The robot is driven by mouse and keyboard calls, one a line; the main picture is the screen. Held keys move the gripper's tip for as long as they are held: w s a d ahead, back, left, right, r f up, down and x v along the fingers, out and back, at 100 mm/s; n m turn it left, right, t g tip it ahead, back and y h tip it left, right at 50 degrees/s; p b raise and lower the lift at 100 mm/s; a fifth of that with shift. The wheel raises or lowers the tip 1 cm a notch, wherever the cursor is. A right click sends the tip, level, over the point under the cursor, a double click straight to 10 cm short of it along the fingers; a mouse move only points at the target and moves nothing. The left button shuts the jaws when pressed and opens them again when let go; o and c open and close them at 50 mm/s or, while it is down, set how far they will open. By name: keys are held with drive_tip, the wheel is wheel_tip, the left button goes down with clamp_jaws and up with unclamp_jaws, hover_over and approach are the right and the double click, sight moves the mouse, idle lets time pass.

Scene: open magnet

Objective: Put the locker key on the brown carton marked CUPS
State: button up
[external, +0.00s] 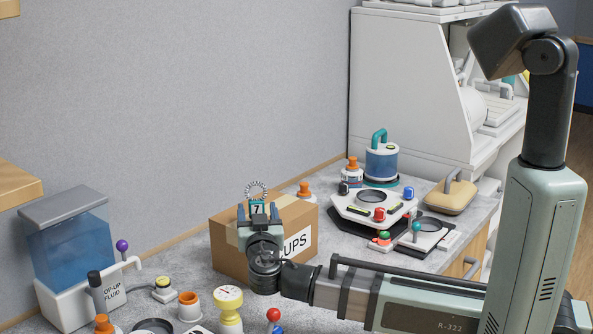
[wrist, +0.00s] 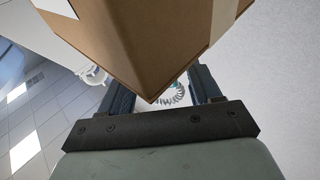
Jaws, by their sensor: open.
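The locker key, with a teal tag marked 7 and a coiled ring (external: 257,190), shows between the fingers of my gripper (external: 258,213) in the external view. My gripper is open, its two blue-grey fingers on either side of the tag. The brown carton (external: 228,250) marked CUPS stands on the counter, overlapped by my gripper. In the wrist view the carton (wrist: 145,50) fills the top, and part of the coiled ring (wrist: 178,97) shows past its corner, near the right finger. I cannot tell whether the key touches the carton top.
A blue fluid dispenser (external: 68,255) stands at left. Several small items, including a yellow-and-white gauge (external: 229,305), crowd the front. A white station (external: 355,213) and a blue canister (external: 381,163) stand right of the carton. The wall rises behind.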

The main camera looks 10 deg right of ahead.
sight(260, 204)
drive_tip(key=s, duration=0.4)
drive_tip(key=shift+s+f, duration=0.35)
wheel_tip(260, 204, up, 5)
drive_tip(key=shift+s+f, duration=0.1)
drive_tip(key=shift+r, duration=1.05)
